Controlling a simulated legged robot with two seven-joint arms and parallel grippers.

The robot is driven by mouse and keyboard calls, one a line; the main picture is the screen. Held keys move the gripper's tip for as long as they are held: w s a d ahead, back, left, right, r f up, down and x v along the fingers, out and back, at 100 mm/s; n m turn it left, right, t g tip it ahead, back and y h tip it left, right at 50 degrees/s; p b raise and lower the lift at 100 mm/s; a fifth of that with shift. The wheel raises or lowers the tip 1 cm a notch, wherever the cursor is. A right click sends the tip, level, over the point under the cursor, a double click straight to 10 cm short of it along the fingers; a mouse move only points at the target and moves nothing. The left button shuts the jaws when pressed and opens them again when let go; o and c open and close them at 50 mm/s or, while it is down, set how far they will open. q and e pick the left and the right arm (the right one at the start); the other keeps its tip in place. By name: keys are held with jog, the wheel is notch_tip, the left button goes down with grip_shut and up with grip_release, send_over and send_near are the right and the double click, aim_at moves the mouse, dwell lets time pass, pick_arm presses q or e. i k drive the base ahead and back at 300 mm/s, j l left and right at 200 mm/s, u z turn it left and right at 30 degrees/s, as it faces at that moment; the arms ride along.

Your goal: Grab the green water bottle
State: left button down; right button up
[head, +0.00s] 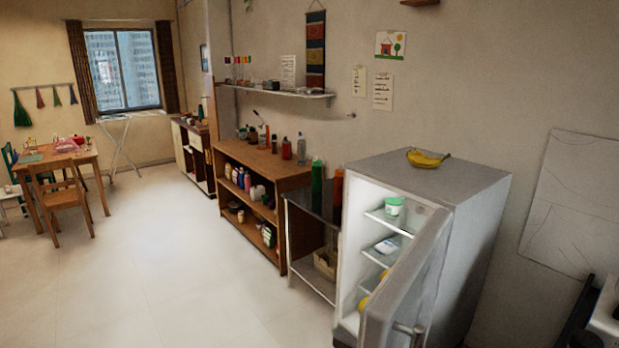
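A tall green bottle (317,175) stands upright at the back of the metal side table, near the right end of the wooden shelf unit. An orange-red bottle (338,187) stands to its right, partly hidden by the fridge. Neither of my grippers shows in the head view, so I cannot see whether they are open or hold anything.
An open fridge (475,225) stands right of the metal table (312,276); its door (405,285) swings out toward me. Bananas (427,158) lie on top. The wooden shelf unit (262,170) holds several bottles. The floor (170,265) at left is clear.

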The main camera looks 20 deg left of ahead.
aim_at(316, 165)
jog(key=i+j+u, duration=0.15)
jog(key=j, duration=0.25)
jog(key=j+u, duration=0.15)
jog(key=j, duration=0.2)
jog(key=i+j+u, duration=0.15)
jog(key=j, duration=0.2)
jog(key=i+j+u, duration=0.15)
jog(key=j, duration=0.2)
jog(key=i+j, duration=0.2)
jog(key=i, duration=0.35)
jog(key=i+j, duration=0.2)
jog(key=i, duration=0.35)
jog(key=i+j+u, duration=0.1)
jog(key=i, duration=0.45)
jog(key=i+j, duration=0.3)
jog(key=i, duration=0.3)
jog(key=i+j, duration=0.15)
jog(key=i, duration=0.4)
